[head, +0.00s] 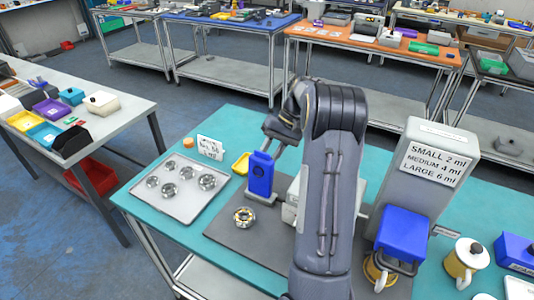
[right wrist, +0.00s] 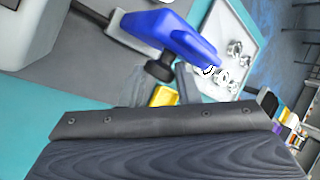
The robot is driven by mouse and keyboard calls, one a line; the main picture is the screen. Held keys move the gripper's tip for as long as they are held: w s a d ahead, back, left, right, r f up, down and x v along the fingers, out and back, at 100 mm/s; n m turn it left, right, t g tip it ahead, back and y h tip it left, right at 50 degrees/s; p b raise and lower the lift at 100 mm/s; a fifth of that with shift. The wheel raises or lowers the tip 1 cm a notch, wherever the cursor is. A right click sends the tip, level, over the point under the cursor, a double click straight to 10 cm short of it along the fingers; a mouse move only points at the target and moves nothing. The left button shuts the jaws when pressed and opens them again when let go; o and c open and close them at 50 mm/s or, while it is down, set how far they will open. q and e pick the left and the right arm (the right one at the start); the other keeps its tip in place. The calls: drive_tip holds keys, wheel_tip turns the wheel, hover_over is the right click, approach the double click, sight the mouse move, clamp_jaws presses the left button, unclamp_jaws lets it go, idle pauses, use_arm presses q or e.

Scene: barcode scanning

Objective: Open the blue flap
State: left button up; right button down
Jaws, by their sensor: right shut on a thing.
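The blue flap (head: 261,175) stands upright at the left end of a grey machine on the teal table in the head view. In the right wrist view the blue flap (right wrist: 170,33) lies across the top, with a black knob beside it. My right gripper (head: 272,148) reaches down to the flap's upper end and is shut on it; the exact contact is partly hidden by the gripper itself. My arm hides much of the machine (head: 292,205). My left gripper is not in view.
A silver tray (head: 180,205) with several metal bearings stands left of the flap. One bearing (head: 244,216) lies on the grey mat (head: 236,238). A yellow dish (head: 241,163) sits close by the flap. A tall grey dispenser (head: 425,170) stands right of my arm.

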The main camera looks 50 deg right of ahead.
drive_tip(key=shift+s+d+f, duration=0.25)
drive_tip(key=shift+f, duration=0.25)
drive_tip(key=c, duration=1.1)
unclamp_jaws()
drive_tip(key=shift+s, duration=0.1)
drive_tip(key=shift+o, duration=0.2)
drive_tip(key=shift+r, duration=0.1)
drive_tip(key=shift+a+r, duration=0.1)
drive_tip(key=w+v, duration=0.1)
drive_tip(key=v, duration=0.6)
drive_tip(key=shift+s+d+r+b, duration=0.3)
drive_tip(key=shift+s+d, duration=0.05)
drive_tip(key=shift+s, duration=0.05)
